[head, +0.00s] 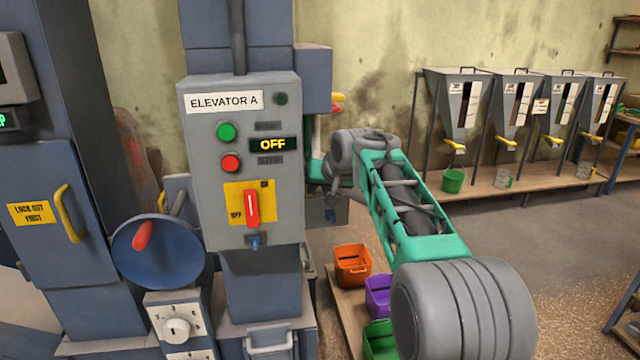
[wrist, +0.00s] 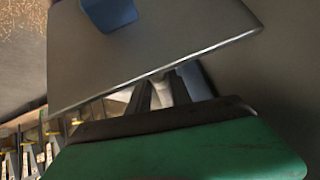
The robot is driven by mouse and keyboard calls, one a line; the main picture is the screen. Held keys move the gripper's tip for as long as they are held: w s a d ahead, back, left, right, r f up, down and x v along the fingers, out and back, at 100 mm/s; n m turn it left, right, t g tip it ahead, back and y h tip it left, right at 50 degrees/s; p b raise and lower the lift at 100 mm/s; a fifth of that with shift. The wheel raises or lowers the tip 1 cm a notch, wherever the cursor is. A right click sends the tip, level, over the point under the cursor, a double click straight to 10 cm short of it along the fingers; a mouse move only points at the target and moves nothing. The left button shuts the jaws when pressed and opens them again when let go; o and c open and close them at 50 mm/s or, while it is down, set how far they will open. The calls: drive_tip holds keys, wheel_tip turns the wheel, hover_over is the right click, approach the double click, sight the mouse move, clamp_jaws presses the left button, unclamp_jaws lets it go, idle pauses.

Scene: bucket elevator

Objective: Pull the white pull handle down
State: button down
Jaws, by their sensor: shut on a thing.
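The white pull handle shows in the wrist view as a pale piece (wrist: 180,90) between the dark fingers of my gripper (wrist: 168,92). My gripper is shut on it. Most of the handle is hidden by the fingers and the grey box edge. In the head view, a narrow white strip (head: 317,133) shows just right of the control box. The green body of my gripper (head: 317,171) is there too, beside the box's right side. Its fingertips are hidden behind the box.
The grey ELEVATOR A control box (head: 275,210) is close to my gripper; its display reads OFF. A yellow handle and a red handle (head: 334,108) stick out above my gripper. Orange, purple and green bins (head: 353,270) are below. Several hoppers (head: 465,95) line the back wall.

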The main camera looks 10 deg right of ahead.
drive_tip(key=c, duration=1.2)
unclamp_jaws()
drive_tip(key=shift+r, duration=0.1)
drive_tip(key=shift+o, duration=0.2)
drive_tip(key=v, duration=0.8)
